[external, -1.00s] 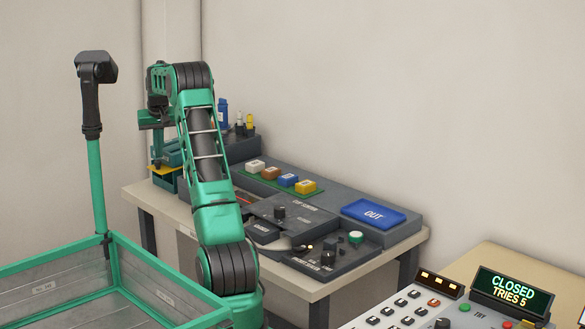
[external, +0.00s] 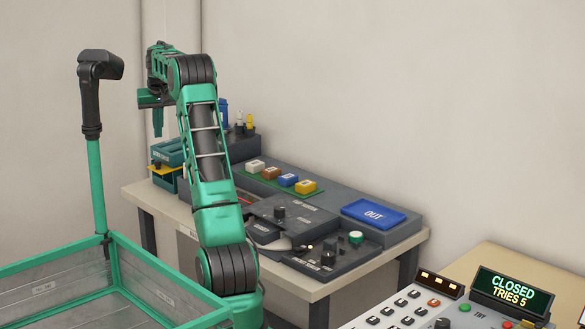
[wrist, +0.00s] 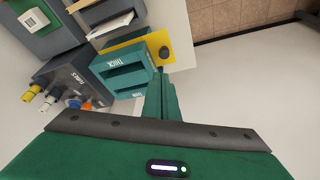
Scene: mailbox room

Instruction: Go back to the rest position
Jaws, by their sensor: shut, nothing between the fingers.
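My gripper (external: 157,122) is raised above the left end of the table, with its fingers pointing down. In the wrist view its fingers (wrist: 163,97) are together and hold nothing. A teal slotted block (external: 168,151) stands below it on the table. In the wrist view this teal block (wrist: 122,68) shows the word "THICK" and a yellow plate (wrist: 140,48) with a dark knob. My gripper is clear of the block. The lower arm partly hides the left side of the table.
The table (external: 150,199) carries a grey console with several coloured blocks and a blue OUT tray (external: 374,213). A green-framed bin (external: 165,277) stands in front. A keypad panel (external: 403,310) and a display reading "CLOSED TRIES 5" (external: 512,291) are at lower right. The space above the table is free.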

